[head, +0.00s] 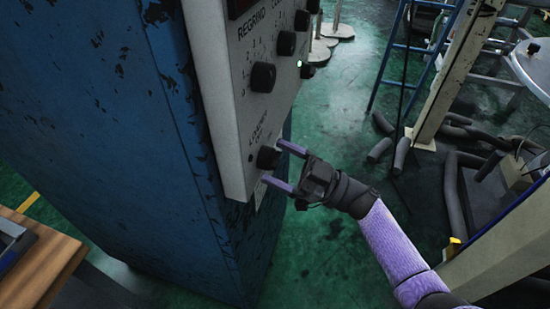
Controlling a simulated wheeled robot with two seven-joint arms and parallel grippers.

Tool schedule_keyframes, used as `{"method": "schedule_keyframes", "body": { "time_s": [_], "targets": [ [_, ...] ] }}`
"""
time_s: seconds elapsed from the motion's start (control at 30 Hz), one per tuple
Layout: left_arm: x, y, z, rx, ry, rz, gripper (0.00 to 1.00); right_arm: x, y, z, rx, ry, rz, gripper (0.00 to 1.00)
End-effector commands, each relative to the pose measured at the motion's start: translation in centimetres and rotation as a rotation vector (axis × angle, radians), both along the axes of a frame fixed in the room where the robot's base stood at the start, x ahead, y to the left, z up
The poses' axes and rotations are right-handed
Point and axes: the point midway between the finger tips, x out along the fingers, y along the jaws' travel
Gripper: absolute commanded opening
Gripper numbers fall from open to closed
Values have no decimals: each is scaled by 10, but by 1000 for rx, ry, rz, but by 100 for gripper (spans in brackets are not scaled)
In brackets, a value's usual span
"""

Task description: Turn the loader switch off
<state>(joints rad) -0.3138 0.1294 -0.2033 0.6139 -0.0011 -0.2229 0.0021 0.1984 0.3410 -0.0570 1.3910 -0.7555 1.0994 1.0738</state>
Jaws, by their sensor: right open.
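A grey control panel (222,90) is fixed to a worn blue cabinet (110,130) at the upper left of the head view. It carries several black rotary knobs. The lowest knob (268,157) has lettering beside it that looks like "LOADER", seen at a steep slant. My right gripper (279,165) is open, its two purple fingers reaching left toward this knob. One fingertip is above the knob and one below it. I cannot tell whether either finger touches it. The knob's pointer direction is not readable. My left gripper is not in view.
Other knobs (263,77) sit higher on the panel. A wooden table edge (45,262) is at the lower left. Grey tubes (402,155) lie on the green floor (335,110) at the right, near a blue ladder (399,50).

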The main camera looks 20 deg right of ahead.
Motion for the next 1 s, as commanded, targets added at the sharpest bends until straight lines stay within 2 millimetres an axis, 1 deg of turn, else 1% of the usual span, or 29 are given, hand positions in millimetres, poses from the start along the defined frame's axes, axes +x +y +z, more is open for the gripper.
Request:
{"method": "schedule_keyframes", "body": {
  "time_s": [0.1, 0.33, 0.37, 0.4, 0.47, 0.5, 0.67, 0.7, 0.77, 0.8, 1.0],
  "targets": [
    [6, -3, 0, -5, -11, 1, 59, 4, 7, 4, 2, -1, -1, 93],
    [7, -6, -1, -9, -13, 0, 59, 5, 8, 4, 1, 0, -2, 93],
    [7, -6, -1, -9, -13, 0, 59, 5, 8, 4, 1, 0, -2, 89],
    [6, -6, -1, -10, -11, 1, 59, 5, 8, 3, 1, 0, -2, 81],
    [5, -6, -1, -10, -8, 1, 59, 5, 8, 3, 1, 0, -2, 68],
    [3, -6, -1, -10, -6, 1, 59, 5, 8, 3, 1, 0, -2, 60],
    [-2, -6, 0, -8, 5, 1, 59, 5, 8, 3, 1, 1, -1, 26],
    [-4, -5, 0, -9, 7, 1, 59, 5, 8, 3, 1, 1, -1, 17],
    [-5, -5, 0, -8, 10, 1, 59, 5, 8, 3, 0, 2, -2, 4],
    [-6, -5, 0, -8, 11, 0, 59, 5, 8, 3, 0, 2, -2, 2],
    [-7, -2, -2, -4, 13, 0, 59, 5, 8, 2, -10, -15, -1, 2]
  ]
}}
